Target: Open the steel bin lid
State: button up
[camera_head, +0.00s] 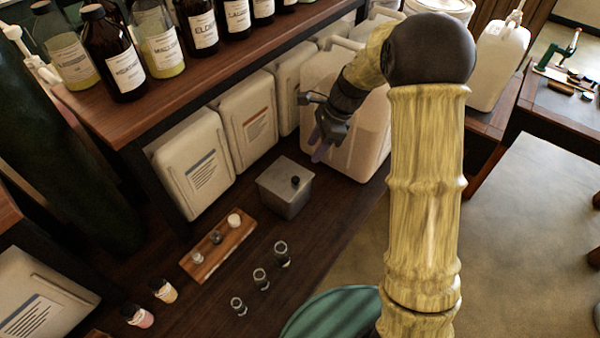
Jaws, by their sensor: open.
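The steel bin (287,196) is a small grey box standing on the dark wooden bench. My gripper (320,151) is above and to the right of the bin, in front of a large white canister. Its fingers point downward and are apart from the lid and knob. The gripper is open and appears empty.
White labelled canisters (193,163) line the bench behind the bin. A large canister (350,125) stands to its right. A wooden block (217,246) with small pieces and metal cups (261,279) sit in front. A bottle shelf (215,65) overhangs.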

aim_at(296, 178)
jog(key=x, duration=1.2)
jog(key=shift+p, duration=0.4)
grip_shut()
